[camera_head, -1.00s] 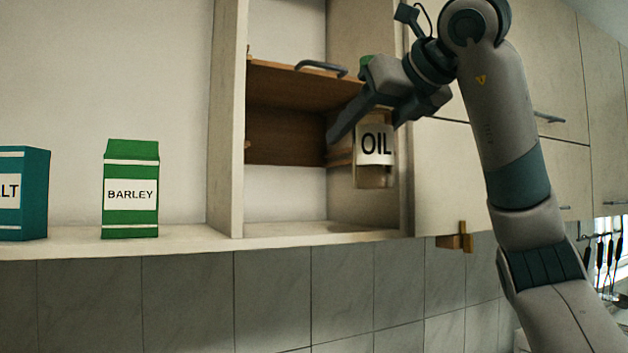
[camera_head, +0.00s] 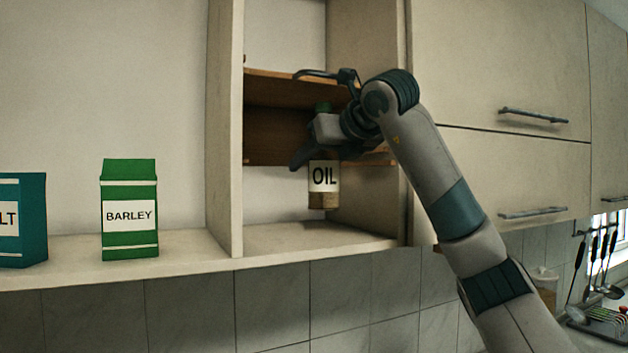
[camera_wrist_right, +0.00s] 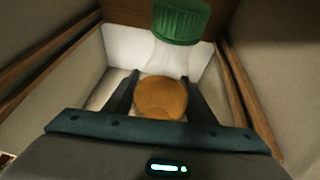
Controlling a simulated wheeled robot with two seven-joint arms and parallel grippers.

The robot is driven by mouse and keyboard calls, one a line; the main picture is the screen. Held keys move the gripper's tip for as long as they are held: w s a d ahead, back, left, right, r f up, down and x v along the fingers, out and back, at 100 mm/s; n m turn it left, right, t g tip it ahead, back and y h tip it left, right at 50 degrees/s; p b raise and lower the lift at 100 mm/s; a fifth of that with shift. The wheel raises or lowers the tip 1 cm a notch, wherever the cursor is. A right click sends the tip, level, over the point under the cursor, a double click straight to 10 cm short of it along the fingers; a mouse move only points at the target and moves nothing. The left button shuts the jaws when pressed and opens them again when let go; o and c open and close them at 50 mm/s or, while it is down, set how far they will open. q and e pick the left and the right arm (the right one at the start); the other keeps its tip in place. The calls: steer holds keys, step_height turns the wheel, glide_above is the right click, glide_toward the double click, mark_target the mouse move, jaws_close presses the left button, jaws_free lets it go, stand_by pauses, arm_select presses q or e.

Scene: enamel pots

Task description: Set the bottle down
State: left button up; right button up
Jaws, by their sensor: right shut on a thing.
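The oil bottle (camera_head: 323,178) has a green cap, a white OIL label and a brownish base. It is upright inside the open cabinet compartment, with its base in the picture above the compartment floor (camera_head: 290,238). My right gripper (camera_head: 312,150) is shut on the bottle's upper part, below the cap. In the right wrist view the bottle's green cap (camera_wrist_right: 180,22) and amber contents (camera_wrist_right: 160,98) show between the fingers. The gripper hides the bottle's neck in the head view. My left gripper is not in view.
A green barley box (camera_head: 130,215) and a teal box (camera_head: 25,220) stand left on the shelf. The compartment floor looks clear.

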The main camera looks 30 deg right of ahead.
mark_target(316, 179)
steer(key=shift+s+d+f, duration=0.15)
steer(key=shift+f, duration=0.55)
steer(key=shift+f, duration=0.1)
steer(key=shift+f+p, duration=0.8)
steer(key=shift+f, duration=0.15)
steer(key=shift+w+f+p, duration=0.2)
steer(key=shift+f+p, duration=0.35)
steer(key=shift+f, duration=0.2)
steer(key=shift+f, duration=0.15)
